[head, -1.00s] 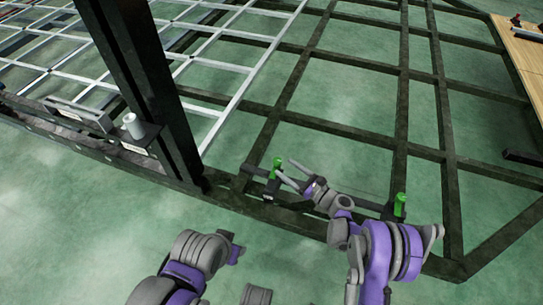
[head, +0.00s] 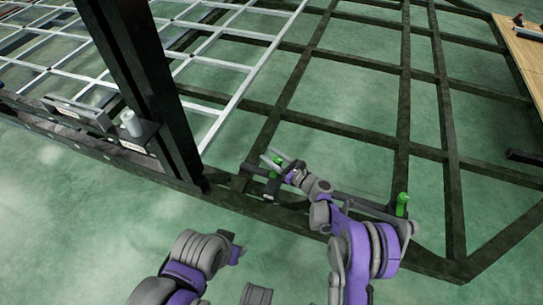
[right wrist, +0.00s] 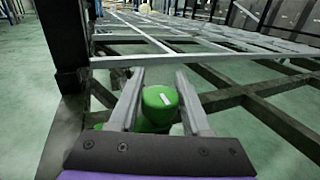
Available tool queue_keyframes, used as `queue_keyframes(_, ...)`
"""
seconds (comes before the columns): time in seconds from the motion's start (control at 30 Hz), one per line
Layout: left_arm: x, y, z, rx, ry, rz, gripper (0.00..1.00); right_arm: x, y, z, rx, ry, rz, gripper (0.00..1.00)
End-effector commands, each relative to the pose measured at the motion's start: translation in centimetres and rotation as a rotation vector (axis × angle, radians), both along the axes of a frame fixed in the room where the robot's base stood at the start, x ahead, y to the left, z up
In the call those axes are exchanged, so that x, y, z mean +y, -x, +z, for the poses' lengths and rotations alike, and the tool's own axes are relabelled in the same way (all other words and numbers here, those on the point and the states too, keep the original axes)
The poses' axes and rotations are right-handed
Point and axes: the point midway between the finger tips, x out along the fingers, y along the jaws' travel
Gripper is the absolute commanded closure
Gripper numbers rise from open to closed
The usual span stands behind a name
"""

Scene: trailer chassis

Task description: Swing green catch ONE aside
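A green catch (head: 277,165) stands upright on the dark chassis frame, left of a second green catch (head: 402,204). My right gripper (head: 270,157) is at the left catch. In the right wrist view the left catch (right wrist: 160,101) has a round green top with a short white mark and sits between my two spread fingers (right wrist: 160,88). A gap shows on each side of it, and the fingers are not closed on it. The lower part of the catch is partly hidden by the gripper. My left gripper is not in view; only arm links show at the lower left.
A dark upright post (head: 145,90) rises left of the left catch. A grey cylinder (head: 132,124) stands on a bracket beside it. A light metal grid (head: 215,65) lies behind. A wooden table (head: 525,60) is at the far right. Green floor shows through the frame openings.

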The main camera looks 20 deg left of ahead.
Motion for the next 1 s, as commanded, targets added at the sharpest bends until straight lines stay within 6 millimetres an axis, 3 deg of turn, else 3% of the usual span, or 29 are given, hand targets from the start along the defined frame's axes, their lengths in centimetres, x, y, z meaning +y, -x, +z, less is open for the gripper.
queue_keyframes(0.03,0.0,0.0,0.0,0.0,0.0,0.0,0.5,-0.01,0.0,0.0,0.0,0.0,0.0,0.62)
queue_keyframes(0.23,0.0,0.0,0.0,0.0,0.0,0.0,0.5,-0.01,0.02,-0.01,0.0,0.0,0.0,0.98)
queue_keyframes(0.27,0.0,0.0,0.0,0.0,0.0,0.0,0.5,-0.02,0.01,-0.01,0.0,0.0,0.0,1.0)
queue_keyframes(0.63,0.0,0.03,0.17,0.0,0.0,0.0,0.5,0.0,-0.02,0.04,-0.001,0.0,-0.048,1.0)
queue_keyframes(1.0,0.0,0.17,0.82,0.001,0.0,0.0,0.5,-0.38,-0.57,0.08,0.001,0.0,-0.295,1.0)
